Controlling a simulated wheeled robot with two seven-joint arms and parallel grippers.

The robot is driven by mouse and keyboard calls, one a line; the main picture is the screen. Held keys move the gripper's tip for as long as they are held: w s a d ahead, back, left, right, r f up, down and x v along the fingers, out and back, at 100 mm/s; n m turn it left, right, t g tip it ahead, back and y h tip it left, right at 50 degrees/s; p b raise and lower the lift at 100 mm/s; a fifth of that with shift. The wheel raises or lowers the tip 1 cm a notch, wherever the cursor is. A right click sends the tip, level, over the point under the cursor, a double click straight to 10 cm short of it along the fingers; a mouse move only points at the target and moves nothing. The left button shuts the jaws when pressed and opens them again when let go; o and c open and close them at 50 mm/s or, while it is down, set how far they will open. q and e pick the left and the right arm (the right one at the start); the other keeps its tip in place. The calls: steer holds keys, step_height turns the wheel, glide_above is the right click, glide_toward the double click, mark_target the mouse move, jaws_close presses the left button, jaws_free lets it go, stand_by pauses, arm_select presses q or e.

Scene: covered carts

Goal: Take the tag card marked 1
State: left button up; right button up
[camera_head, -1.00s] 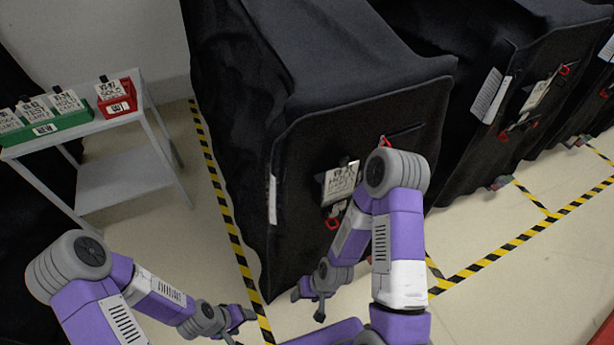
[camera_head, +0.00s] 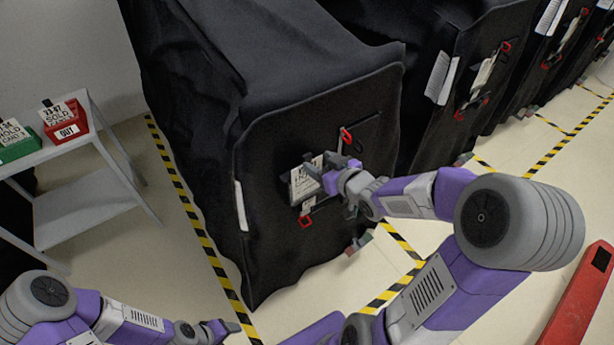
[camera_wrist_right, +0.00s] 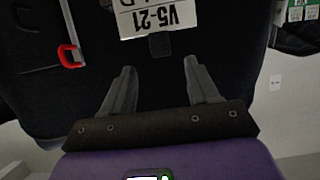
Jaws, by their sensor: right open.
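A white tag card (camera_head: 305,180) hangs on the black front of the nearest covered cart. In the right wrist view the card (camera_wrist_right: 158,18) is upside down and cut off by the top edge; it reads "V5-21", with part of a second line. A black tab (camera_wrist_right: 160,45) sticks out from its edge towards my fingers. I cannot make out a separate mark 1. My right gripper (camera_head: 326,172) is close to the card in the head view; in the wrist view its fingers (camera_wrist_right: 159,66) are apart, with nothing between them. My left gripper (camera_head: 218,329) is low at the left, its fingers unclear.
Red clips (camera_head: 346,135) sit above and below the card on the cart front (camera_head: 270,150). More covered carts (camera_head: 455,45) stand to the right. A grey side table (camera_head: 90,205) at left holds a red bin (camera_head: 68,128) and a green bin (camera_head: 20,148). Striped tape marks the floor.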

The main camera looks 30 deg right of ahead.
mark_target(308, 157)
steer(key=b+x, duration=0.1)
steer(key=x, duration=0.6)
steer(key=shift+a, duration=0.1)
steer(key=shift+s, duration=0.1)
jaws_close()
